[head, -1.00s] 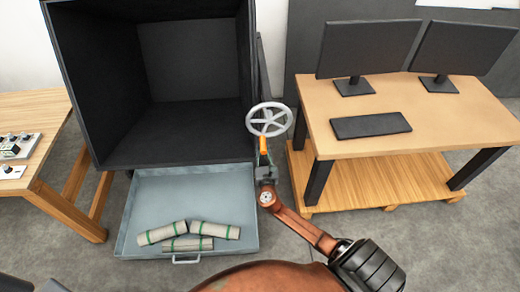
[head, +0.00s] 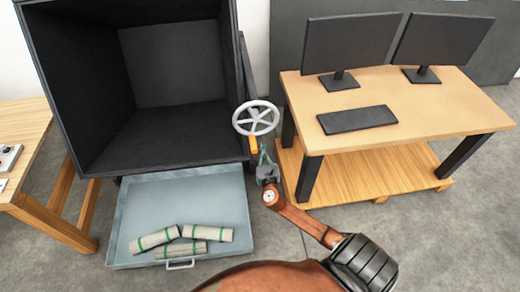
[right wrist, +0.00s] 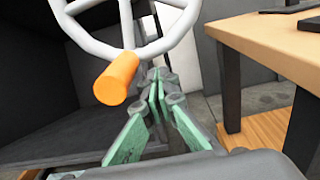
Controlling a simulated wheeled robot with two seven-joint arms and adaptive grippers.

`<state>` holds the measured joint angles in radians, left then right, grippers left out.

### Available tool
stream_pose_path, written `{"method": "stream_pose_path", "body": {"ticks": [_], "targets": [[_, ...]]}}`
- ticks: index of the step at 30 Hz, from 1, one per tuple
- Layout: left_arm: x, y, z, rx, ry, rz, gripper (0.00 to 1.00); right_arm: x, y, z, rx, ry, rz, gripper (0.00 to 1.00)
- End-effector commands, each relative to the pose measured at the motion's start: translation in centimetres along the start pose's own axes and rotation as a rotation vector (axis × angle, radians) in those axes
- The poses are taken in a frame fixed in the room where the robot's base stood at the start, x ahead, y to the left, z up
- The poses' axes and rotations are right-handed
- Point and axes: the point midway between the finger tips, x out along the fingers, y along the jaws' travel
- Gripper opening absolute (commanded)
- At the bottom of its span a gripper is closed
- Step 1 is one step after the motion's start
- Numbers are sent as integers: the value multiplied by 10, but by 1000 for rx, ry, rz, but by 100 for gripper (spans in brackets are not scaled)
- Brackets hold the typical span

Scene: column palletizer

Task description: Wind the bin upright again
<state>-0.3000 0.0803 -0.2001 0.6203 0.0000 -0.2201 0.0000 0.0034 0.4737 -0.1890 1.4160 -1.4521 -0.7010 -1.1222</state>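The bin (head: 170,90) is a large dark box with its open side facing me, tilted toward the tray below it. A pale spoked handwheel (head: 255,118) with an orange handle (head: 253,143) stands at its right side; the wheel (right wrist: 140,45) and the orange handle (right wrist: 117,78) also show in the right wrist view. My right gripper (head: 263,157) is just below and right of the handle, apart from it. Its green fingers (right wrist: 157,95) come together at the tips with nothing between them. My left gripper is out of view.
A grey tray (head: 125,225) holds 3 rolls (head: 205,249) with green bands below the bin. A desk (head: 400,110) with two monitors and a keyboard stands close on the right, over a wooden platform (head: 370,175). A wooden table (head: 30,130) stands at the left.

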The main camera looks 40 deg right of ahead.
Motion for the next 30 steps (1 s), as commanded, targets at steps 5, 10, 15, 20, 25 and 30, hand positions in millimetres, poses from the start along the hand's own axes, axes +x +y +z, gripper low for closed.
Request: {"method": "stream_pose_path", "body": {"ticks": [5,10,15,20,25,30], "targets": [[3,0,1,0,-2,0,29,0,-15,-3,-3,1,0,0],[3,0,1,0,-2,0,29,0,-20,-2,0,1,1,0],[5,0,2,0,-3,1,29,0,-30,-4,-2,1,0,0],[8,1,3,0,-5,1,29,0,-42,-5,-2,1,-1,0],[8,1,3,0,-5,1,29,0,-46,-5,0,1,0,0],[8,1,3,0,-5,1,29,0,-46,-5,0,1,0,3]]}}
